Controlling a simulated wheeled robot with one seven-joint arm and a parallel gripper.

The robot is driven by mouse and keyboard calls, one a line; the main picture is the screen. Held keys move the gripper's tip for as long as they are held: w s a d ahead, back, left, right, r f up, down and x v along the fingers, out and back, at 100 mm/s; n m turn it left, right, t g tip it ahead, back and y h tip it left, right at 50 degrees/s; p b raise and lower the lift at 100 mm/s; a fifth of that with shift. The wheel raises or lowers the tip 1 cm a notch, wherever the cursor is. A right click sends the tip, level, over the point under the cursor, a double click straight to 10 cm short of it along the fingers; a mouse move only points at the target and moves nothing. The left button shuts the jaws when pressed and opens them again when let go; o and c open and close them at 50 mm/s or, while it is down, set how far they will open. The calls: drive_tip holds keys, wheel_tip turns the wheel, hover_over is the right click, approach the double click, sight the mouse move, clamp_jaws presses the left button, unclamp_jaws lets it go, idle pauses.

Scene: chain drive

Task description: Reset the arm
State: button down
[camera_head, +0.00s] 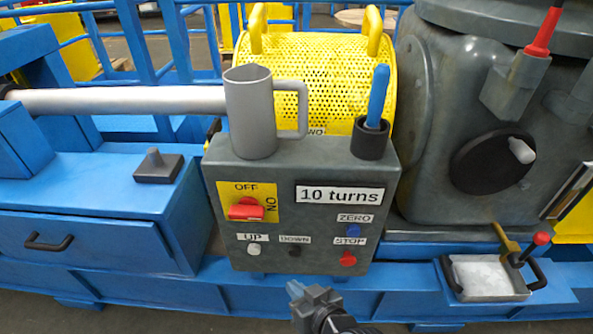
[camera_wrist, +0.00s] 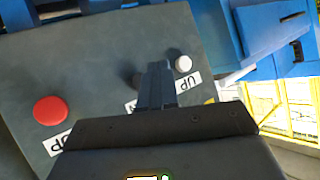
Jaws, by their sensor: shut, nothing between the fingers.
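My gripper (camera_head: 297,290) is in front of the lower edge of the grey control box (camera_head: 220,165) in the head view, below the DOWN button (camera_head: 295,253). In the wrist view my gripper (camera_wrist: 156,66) is shut and empty, its fingers pointing at the panel near the white UP button (camera_wrist: 183,64). The UP button also shows in the head view (camera_head: 253,249). The red STOP button (camera_wrist: 50,110) lies to the left in the wrist view. I cannot tell whether the fingertips touch the panel in the wrist view; in the head view they appear apart from the buttons.
The box carries a red switch (camera_head: 246,209), a blue ZERO button (camera_head: 353,230), a grey mug (camera_head: 250,125) and a black cup (camera_head: 371,140) with a blue-handled tool. A drawer (camera_head: 90,243) stands left, a metal tray (camera_head: 488,279) right. Floor in front looks clear.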

drive_tip(key=s+d+r+m+t+h+p, duration=0.15)
drive_tip(key=s+d+r, duration=0.25)
drive_tip(key=s+d, duration=0.45)
drive_tip(key=s+d+r+m+t+h+p, duration=0.1)
drive_tip(key=s+d+r+m+h+p, duration=0.25)
drive_tip(key=s, duration=0.85)
drive_tip(key=s+d+r+t+h+p, duration=0.1)
drive_tip(key=s+d+r, duration=0.4)
drive_tip(key=r, duration=0.6)
drive_tip(key=s+d+r+t+h+p, duration=0.1)
drive_tip(key=s+d+r, duration=0.4)
drive_tip(key=s+r, duration=0.4)
wheel_tip(320, 180, up, 2)
drive_tip(key=shift+s+r+n, duration=0.1)
drive_tip(key=shift+s+n, duration=0.2)
drive_tip(key=shift+s, duration=0.05)
